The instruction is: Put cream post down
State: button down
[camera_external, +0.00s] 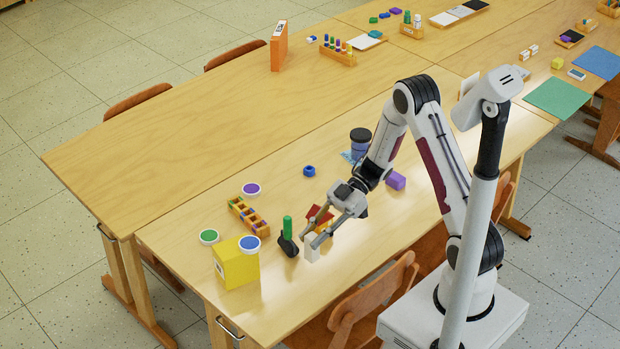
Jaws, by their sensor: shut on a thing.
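The cream post (311,251) is upright at the tips of my gripper (312,236), near the front edge of the table at the left. My gripper reaches down from the right and is shut on the post. The fingers hide part of the post's upper end. I cannot tell whether its foot touches the table.
A green post (287,226) and a dark object (288,245) are close on the left. A red-and-orange block (320,216) is just behind the fingers. A yellow box (237,266), a divided wooden tray (247,216) and paint lids stand farther left.

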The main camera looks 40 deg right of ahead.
aim_at(314, 260)
jog(key=shift+f, duration=2.45)
jog(key=shift+f, duration=2.05)
jog(key=shift+f, duration=0.15)
jog(key=c, duration=1.8)
grip_release()
jog(key=shift+d+r, duration=0.1)
jog(key=shift+r, duration=0.1)
jog(key=v, duration=1.1)
jog(key=shift+d+r, duration=0.1)
jog(key=shift+d, duration=0.3)
